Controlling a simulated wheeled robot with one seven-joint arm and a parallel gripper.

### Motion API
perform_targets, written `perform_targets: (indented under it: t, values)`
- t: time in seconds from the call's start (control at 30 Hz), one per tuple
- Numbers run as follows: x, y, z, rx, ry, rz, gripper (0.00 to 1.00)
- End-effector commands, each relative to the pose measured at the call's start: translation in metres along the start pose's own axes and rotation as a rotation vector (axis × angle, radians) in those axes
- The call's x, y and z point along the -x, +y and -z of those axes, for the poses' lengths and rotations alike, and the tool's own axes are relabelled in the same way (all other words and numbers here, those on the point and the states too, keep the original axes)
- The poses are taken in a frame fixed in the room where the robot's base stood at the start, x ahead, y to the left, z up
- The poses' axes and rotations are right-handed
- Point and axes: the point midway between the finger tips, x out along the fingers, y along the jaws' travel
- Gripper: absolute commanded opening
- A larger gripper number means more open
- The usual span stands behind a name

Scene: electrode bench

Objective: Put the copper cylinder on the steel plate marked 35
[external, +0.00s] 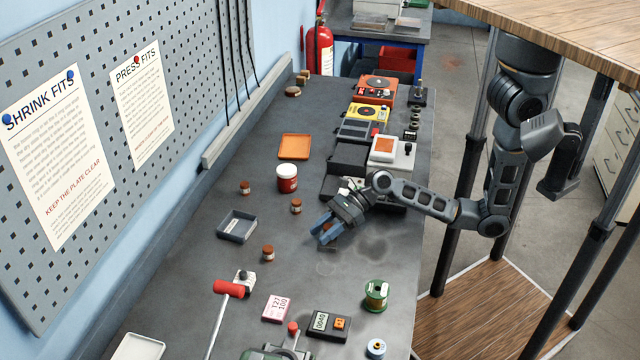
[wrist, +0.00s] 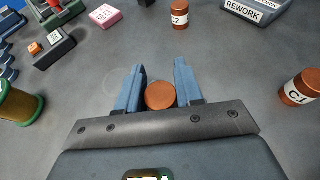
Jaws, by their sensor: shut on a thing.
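My gripper (external: 324,231) is low over the bench, right of its middle. In the wrist view its blue fingers (wrist: 158,88) are shut on a copper cylinder (wrist: 160,96), seen from its round top end. Any label on it is hidden. Other copper cylinders stand apart: one marked C1 (wrist: 301,88), one marked C2 (wrist: 180,15), and a third (external: 245,187) farther left in the external view. I cannot make out a plate marked 35. Several boxy units stand along the bench's right edge, including one with a pale top and orange square (external: 388,149), partly near my arm.
A grey REWORK tray (external: 222,238) lies left of my gripper. A red-and-white jar (external: 287,178) and an orange tray (external: 295,147) are farther back. A green spool (external: 376,296), a display box (external: 318,332) and a pink card block (external: 276,308) are nearer. Bare bench surrounds my gripper.

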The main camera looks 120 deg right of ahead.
Motion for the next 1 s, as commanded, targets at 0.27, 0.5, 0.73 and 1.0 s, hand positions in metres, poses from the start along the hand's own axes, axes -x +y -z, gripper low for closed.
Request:
perform_targets:
  t: [0.27,0.5,0.73,1.0]
  values:
    - [0.000,0.000,0.001,-0.001,0.001,0.000,0.58]
    - [0.000,0.000,0.001,-0.001,0.001,0.000,0.61]
    - [0.016,-0.001,0.000,-0.002,0.002,0.003,0.61]
    - [0.070,-0.001,-0.001,-0.002,0.002,0.003,0.61]
